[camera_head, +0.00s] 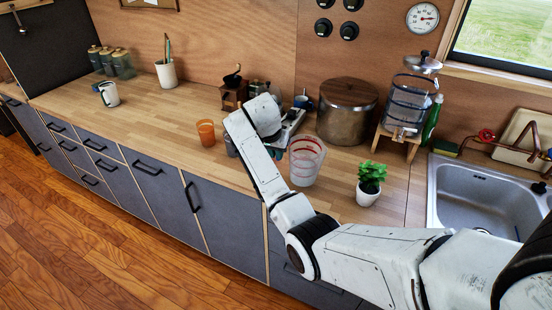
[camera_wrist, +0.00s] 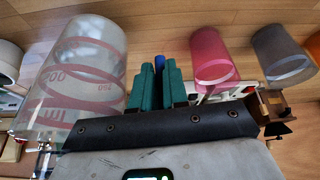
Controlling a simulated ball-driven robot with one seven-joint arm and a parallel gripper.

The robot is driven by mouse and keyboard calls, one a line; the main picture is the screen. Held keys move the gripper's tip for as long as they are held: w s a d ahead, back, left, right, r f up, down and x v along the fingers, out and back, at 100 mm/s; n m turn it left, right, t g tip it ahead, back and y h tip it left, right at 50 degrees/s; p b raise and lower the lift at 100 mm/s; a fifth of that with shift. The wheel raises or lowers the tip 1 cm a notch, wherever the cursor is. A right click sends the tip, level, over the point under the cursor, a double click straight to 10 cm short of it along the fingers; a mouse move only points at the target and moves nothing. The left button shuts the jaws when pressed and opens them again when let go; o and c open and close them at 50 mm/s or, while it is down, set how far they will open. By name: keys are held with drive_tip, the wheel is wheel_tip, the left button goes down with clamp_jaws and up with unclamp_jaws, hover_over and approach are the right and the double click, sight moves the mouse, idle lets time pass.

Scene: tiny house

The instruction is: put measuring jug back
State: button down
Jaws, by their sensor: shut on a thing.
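The measuring jug (camera_head: 305,163) is clear with red markings and stands upright on the wooden counter, right of my wrist. It shows large at the left of the wrist view (camera_wrist: 85,75).
An orange cup (camera_head: 206,132) stands left of my gripper. A metal pot (camera_head: 347,110), a drink dispenser (camera_head: 409,103) and a potted plant (camera_head: 370,182) stand right, before the sink (camera_head: 485,195).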

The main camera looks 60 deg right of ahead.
wheel_tip(320, 180, down, 3)
drive_tip(key=shift+p, duration=0.65)
drive_tip(key=shift+f, duration=0.2)
drive_tip(key=c, duration=1.1)
unclamp_jaws()
drive_tip(key=shift+r, duration=0.1)
